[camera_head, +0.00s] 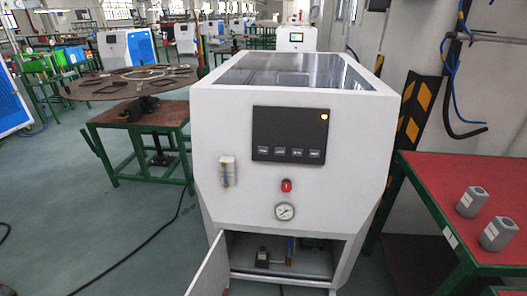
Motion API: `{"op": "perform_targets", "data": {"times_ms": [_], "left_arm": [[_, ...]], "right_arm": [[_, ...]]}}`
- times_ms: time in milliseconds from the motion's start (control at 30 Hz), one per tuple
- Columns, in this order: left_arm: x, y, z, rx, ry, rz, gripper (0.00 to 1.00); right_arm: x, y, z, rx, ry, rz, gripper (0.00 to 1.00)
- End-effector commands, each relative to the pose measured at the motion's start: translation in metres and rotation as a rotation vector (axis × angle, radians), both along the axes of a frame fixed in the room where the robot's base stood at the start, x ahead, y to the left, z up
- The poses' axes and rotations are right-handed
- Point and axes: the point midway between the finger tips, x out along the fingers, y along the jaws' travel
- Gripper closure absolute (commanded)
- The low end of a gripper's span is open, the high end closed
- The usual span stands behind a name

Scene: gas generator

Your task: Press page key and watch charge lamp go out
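The white gas generator (240,200) stands in the middle of the view. Its front carries a dark control panel (290,125). A row of several small pale keys runs along the panel's lower edge. The leftmost key (263,150) seems to carry a short label, but the lettering is too small to read for certain. Neither of my grippers is in view, and nothing touches or covers the panel.
Below the panel are a red knob (286,186), a round gauge (284,211) and an open lower door (208,268). A red-topped table (470,170) with two grey blocks stands at right. A round brown tabletop (90,92) is at left. Cables cross the left floor.

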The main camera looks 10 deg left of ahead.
Motion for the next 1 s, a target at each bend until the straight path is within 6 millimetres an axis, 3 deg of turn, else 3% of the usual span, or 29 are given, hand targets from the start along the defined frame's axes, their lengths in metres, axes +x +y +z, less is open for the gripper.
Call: {"op": "perform_targets", "data": {"times_ms": [267, 467, 1000], "left_arm": [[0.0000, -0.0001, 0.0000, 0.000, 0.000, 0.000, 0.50], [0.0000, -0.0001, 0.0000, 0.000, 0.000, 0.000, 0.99], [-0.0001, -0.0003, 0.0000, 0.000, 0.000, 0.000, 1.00]], "right_arm": [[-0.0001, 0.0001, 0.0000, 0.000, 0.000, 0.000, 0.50], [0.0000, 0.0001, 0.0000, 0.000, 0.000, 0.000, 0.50], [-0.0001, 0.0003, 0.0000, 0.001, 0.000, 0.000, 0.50]]}}
